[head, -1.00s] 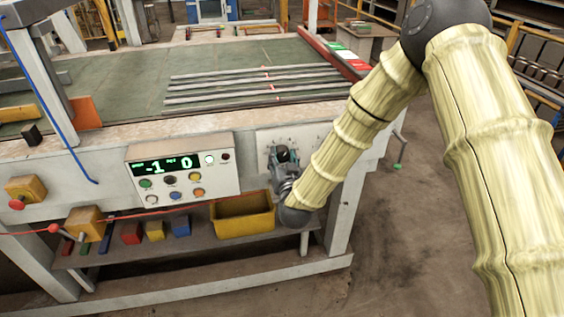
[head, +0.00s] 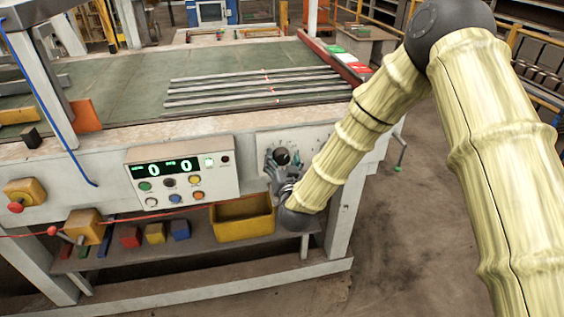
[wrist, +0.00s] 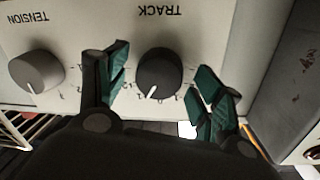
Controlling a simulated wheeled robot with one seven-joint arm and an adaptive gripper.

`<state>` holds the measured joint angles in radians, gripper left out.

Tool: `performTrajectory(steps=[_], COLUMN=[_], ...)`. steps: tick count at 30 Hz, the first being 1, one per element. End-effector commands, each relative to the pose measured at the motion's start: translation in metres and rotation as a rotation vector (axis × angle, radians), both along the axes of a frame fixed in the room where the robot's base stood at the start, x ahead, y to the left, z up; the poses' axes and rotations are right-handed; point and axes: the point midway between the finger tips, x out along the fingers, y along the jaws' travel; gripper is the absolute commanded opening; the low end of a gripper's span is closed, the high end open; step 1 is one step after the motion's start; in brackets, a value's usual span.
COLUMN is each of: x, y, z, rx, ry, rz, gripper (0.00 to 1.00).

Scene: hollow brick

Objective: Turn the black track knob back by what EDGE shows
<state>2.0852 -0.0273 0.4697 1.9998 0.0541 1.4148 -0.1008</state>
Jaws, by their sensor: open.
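The black track knob (wrist: 160,75) sits under the upside-down TRACK label in the wrist view, its white pointer line aimed down and slightly left. In the head view the knob (head: 282,157) shows just above my gripper. The display (head: 165,167) on the control box reads 0 on the left and 0 on the right. Its small labels are too blurred to tell which is EDGE.
A grey TENSION knob (wrist: 36,72) is left of the track knob in the wrist view. The control box (head: 182,174) has several coloured buttons. A yellow bin (head: 242,219) stands on the shelf below. Several metal bars (head: 255,85) lie on the green bed.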

Motion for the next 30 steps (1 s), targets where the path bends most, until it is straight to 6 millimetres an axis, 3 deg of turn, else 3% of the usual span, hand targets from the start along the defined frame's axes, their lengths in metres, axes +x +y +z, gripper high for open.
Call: performTrajectory(steps=[8,22,30], x=[-0.02,-0.099,-0.116], y=[-0.004,-0.023,-0.027], z=[0.001,0.004,0.005], rx=[0.0,-0.001,0.0], ry=[0.002,0.003,0.0], rz=[0.002,0.001,-0.001], gripper=[0.67,0.67,0.67])
